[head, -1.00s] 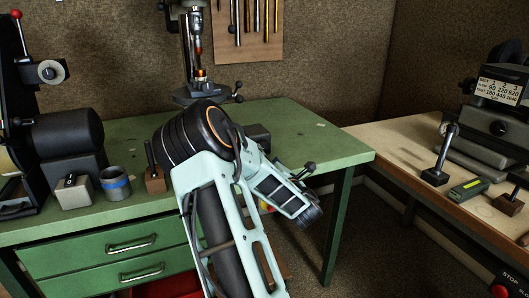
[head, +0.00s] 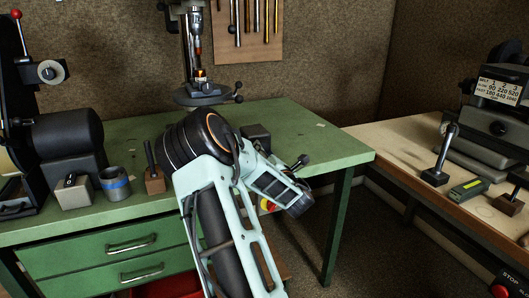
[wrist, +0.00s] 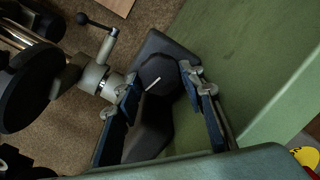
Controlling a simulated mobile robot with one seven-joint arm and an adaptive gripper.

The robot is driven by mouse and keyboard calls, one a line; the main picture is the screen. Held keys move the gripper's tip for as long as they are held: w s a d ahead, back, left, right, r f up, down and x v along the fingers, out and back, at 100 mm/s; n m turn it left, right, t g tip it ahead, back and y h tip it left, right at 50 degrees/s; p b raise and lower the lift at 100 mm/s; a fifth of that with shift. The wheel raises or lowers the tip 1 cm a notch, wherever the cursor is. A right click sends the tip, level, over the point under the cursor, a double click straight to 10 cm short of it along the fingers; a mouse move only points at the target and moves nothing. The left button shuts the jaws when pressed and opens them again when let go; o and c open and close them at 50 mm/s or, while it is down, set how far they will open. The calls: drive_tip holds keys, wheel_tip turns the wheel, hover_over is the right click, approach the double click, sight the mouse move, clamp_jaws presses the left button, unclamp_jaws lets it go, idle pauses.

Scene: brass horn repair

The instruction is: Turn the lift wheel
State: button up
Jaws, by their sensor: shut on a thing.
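A dark, many-sided knob with a white line on its face, which I take to be the lift wheel (wrist: 152,69), sits between the fingers in the wrist view. My gripper (wrist: 161,76) is shut on it, with one blue-padded finger on each side. A dark block (wrist: 165,45) stands behind the knob. In the head view, my own forearm and wrist hide the knob and the fingers. A dark block (head: 257,134) shows just past my wrist, at the bench.
The drill press (head: 205,92) is behind. The green bench (head: 320,140) is clear at right.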

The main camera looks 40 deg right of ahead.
drive_tip(key=shift+c, duration=0.6)
drive_tip(key=shift+m+b, duration=0.6)
drive_tip(key=shift+m, duration=0.4)
drive_tip(key=shift+m+b, duration=0.8)
drive_tip(key=shift+m, duration=1)
drive_tip(key=shift+r, duration=0.1)
drive_tip(key=o, duration=1.2)
drive_tip(key=shift+c, duration=0.2)
drive_tip(key=shift+s, duration=0.1)
